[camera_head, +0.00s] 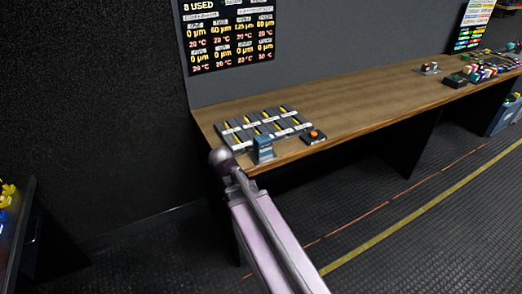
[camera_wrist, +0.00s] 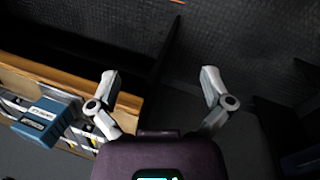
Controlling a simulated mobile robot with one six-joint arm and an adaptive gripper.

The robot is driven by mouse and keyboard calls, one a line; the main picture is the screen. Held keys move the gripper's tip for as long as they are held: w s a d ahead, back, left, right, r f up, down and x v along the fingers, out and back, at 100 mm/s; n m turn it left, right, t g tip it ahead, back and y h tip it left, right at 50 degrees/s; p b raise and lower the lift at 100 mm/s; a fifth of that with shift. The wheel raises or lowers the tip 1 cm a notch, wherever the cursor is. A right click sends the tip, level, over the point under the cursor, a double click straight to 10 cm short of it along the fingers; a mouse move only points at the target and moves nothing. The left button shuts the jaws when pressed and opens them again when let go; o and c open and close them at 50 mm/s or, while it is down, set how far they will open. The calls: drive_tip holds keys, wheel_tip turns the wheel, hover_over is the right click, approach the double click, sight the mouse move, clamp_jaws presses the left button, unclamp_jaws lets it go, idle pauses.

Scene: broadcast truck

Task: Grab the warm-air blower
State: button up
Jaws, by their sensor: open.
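A small blue-grey boxy device (camera_head: 264,150) stands upright at the front edge of the wooden bench, by the near left corner. It may be the warm-air blower, but I cannot read its label. It also shows in the wrist view as a blue box (camera_wrist: 45,121) with pale labels, left of my gripper. My gripper (camera_wrist: 160,82) is open and empty, its two fingers spread wide over the dark floor beside the bench edge. It does not touch the blue device. In the head view my arm hides the gripper's fingers.
A grey panel of modules with yellow strips (camera_head: 262,122) lies behind the device. A black box with an orange button (camera_head: 313,137) sits to its right. The wooden bench (camera_head: 365,100) has clear room farther right, with clutter at its far end.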

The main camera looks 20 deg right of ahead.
drive_tip(key=w+d+n+h+b, duration=0.5)
drive_tip(key=w+n, duration=0.3)
drive_tip(key=w, duration=0.4)
drive_tip(key=n+h+b, duration=0.1)
drive_tip(key=n+h, duration=0.6)
approach(256, 142)
drive_tip(key=shift+s+a+r+t, duration=0.1)
drive_tip(key=shift+s+a+t, duration=0.1)
drive_tip(key=shift+t, duration=0.1)
drive_tip(key=shift+d, duration=0.1)
drive_tip(key=shift+b+x, duration=1.4)
drive_tip(key=shift+x, duration=2.9)
drive_tip(key=shift+b+x, duration=0.85)
drive_tip(key=shift+x, duration=1.75)
drive_tip(key=shift+w, duration=0.1)
